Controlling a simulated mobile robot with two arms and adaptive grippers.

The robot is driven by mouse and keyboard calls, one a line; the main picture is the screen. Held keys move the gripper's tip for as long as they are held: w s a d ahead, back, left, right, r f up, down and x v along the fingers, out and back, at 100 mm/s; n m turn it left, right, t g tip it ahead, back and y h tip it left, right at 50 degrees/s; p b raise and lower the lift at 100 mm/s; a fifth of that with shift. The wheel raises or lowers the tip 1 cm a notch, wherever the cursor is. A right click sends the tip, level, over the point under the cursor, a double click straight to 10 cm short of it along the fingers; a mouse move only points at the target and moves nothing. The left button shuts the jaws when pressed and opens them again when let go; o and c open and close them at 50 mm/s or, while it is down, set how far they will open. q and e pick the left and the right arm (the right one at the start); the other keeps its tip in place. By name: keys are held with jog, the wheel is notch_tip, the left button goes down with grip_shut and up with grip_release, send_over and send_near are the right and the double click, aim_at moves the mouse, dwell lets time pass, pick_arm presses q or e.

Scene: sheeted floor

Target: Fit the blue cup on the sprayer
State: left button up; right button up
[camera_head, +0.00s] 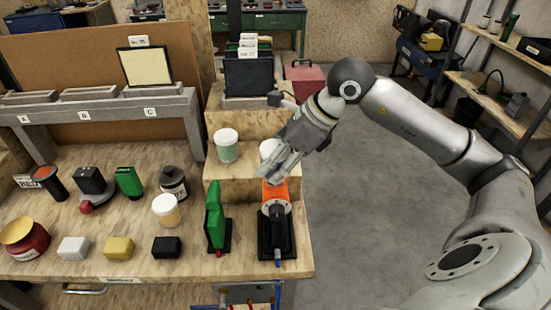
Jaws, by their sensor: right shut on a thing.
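An orange sprayer (276,191) with a round grey front stands on a black stand (275,245) near the bench's right front. My right gripper (267,172) is just above and behind the sprayer's top, pointing down and left. It is shut on a white-topped cup (267,147), mostly hidden by the fingers. I cannot tell the cup's band colour, or whether it touches the sprayer. A green sprayer (215,215) stands just to the left on its own dark stand. My left gripper is not in view.
A white cup with a green band (226,146) stands on the raised wooden step (232,185). A yellow-banded cup (166,210) and several small blocks and jars are on the bench's left. Grey floor (370,190) right of the bench is clear.

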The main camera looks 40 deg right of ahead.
jog(key=shift+f+b, duration=0.15)
jog(key=shift+b, duration=0.35)
dwell(0.8)
dwell(0.4)
jog(key=o, duration=1.1)
jog(key=shift+o, duration=0.2)
jog(key=o, duration=0.5)
jog(key=shift+r+p, duration=3.15)
jog(key=shift+r, duration=0.9)
